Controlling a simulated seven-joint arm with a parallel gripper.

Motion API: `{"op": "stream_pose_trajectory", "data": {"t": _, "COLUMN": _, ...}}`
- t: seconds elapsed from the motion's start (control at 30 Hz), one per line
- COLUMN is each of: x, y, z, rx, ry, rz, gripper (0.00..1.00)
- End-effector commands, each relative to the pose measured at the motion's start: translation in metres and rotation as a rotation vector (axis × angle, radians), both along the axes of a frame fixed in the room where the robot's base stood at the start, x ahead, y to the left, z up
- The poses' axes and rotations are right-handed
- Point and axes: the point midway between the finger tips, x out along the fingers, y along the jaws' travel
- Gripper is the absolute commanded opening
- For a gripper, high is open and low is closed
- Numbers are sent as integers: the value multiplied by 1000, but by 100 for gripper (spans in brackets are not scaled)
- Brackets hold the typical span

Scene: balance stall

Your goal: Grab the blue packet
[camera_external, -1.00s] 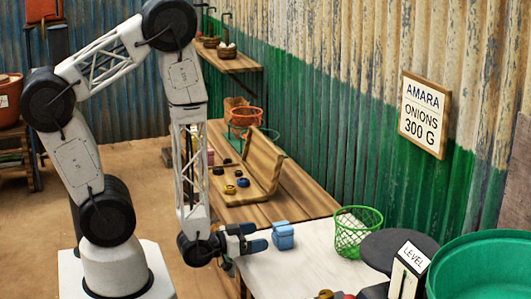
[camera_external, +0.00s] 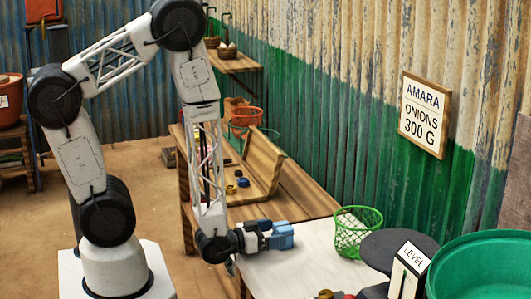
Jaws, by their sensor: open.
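The blue packet (camera_external: 284,232) stands on the white table top (camera_external: 305,268), near its back left. My gripper (camera_external: 277,236) reaches in low from the left, and its blue fingers are at the packet. The fingers overlap the packet in this view, one on the near side. My gripper is open, with the packet apparently between the fingers. Whether the fingers touch it cannot be told. Part of the packet's left side is hidden by the fingers.
A green mesh basket (camera_external: 356,232) stands right of the packet. A dark round plate (camera_external: 398,248), a LEVEL sign (camera_external: 408,272) and a large green tub (camera_external: 485,268) are further right. A wooden rack (camera_external: 262,172) with small weights stands behind. The table's middle is clear.

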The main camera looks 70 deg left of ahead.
Motion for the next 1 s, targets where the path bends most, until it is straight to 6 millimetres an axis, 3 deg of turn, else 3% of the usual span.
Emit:
{"op": "stream_pose_trajectory", "data": {"t": 0.43, "x": 0, "y": 0, "z": 0, "rx": 0, "ry": 0, "rz": 0, "gripper": 92}}
{"op": "stream_pose_trajectory", "data": {"t": 0.8, "x": 0, "y": 0, "z": 0, "rx": 0, "ry": 0, "rz": 0, "gripper": 35}}
{"op": "stream_pose_trajectory", "data": {"t": 1.0, "x": 0, "y": 0, "z": 0, "rx": 0, "ry": 0, "rz": 0, "gripper": 34}}
